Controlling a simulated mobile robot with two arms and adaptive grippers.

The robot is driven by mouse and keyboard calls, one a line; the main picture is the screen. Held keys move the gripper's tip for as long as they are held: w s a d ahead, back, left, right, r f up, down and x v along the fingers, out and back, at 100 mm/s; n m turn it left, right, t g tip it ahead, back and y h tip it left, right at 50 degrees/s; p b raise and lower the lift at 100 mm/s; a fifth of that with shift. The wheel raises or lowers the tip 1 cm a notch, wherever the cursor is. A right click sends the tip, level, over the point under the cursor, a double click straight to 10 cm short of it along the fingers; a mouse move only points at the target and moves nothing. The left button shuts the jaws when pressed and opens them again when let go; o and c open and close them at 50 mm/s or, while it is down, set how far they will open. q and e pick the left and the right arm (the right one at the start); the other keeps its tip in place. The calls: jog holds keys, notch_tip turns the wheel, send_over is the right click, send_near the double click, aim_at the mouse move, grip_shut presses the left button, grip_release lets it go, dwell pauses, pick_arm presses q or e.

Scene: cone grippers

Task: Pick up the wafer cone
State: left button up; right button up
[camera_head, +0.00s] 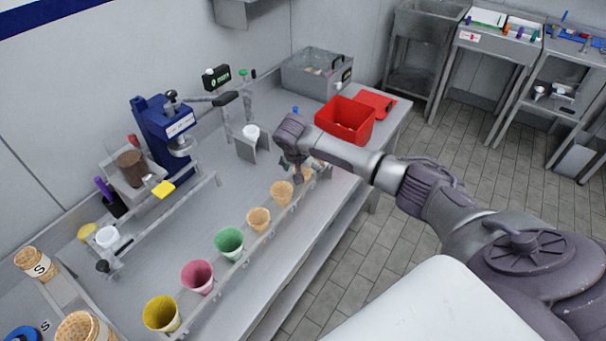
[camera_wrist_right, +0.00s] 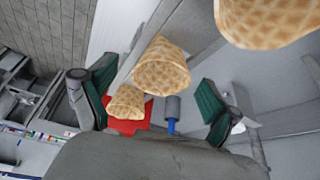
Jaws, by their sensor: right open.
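Tan wafer cones with a waffle pattern stand in a row in the rack along the bench front. Two show clearly in the head view, a nearer wafer cone (camera_head: 258,220) and a farther wafer cone (camera_head: 282,193); more beyond are partly hidden by my right gripper (camera_head: 299,168). In the right wrist view my right gripper (camera_wrist_right: 155,88) is open, its green-padded fingers apart. A wafer cone (camera_wrist_right: 160,68) shows between the fingers, with a smaller one (camera_wrist_right: 126,102) behind it. Another cone (camera_wrist_right: 265,20) is at the top right. Contact with the fingers cannot be told. My left gripper is out of view.
Green (camera_head: 229,242), pink (camera_head: 198,276) and yellow (camera_head: 161,313) cups stand nearer in the same rack (camera_head: 240,268). A red bin (camera_head: 345,120) is beyond the gripper. A blue machine (camera_head: 162,133) stands at the back wall. Stacked cones are at the lower left.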

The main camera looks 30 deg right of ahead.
jog(key=shift+w+d+f, duration=0.15)
jog(key=shift+w+f, duration=0.05)
jog(key=shift+f, duration=0.3)
jog(key=shift+s, duration=0.1)
jog(key=c, duration=0.9)
jog(key=shift+o, duration=0.2)
